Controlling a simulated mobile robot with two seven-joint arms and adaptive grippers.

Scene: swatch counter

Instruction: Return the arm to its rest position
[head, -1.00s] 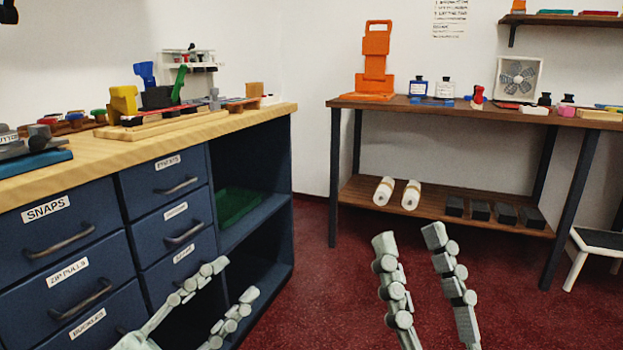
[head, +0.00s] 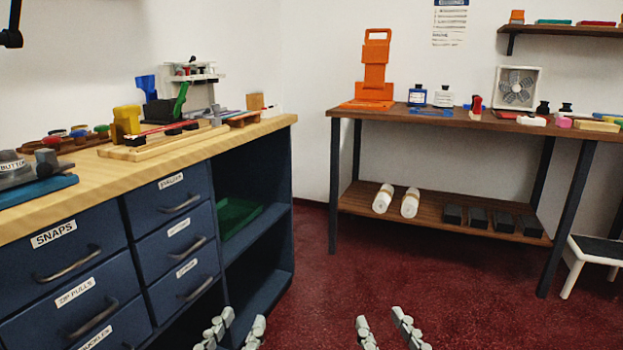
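My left gripper (head: 236,326) shows at the bottom edge of the head view, in front of the dark blue cabinet. Its two fingers are spread apart with nothing seen between them. My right gripper (head: 382,326) shows at the bottom edge to the right, over the red floor. Its fingers are also apart and the gap between them is empty. Only the finger ends of both grippers are in view. The arms themselves are hidden below the frame.
A dark blue drawer cabinet (head: 160,226) with a wooden top stands at the left, carrying tools and blocks. A brown table (head: 450,117) with a lower shelf (head: 440,214) stands at the back. A white step stool (head: 572,266) is at the right. The red floor (head: 470,300) between is clear.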

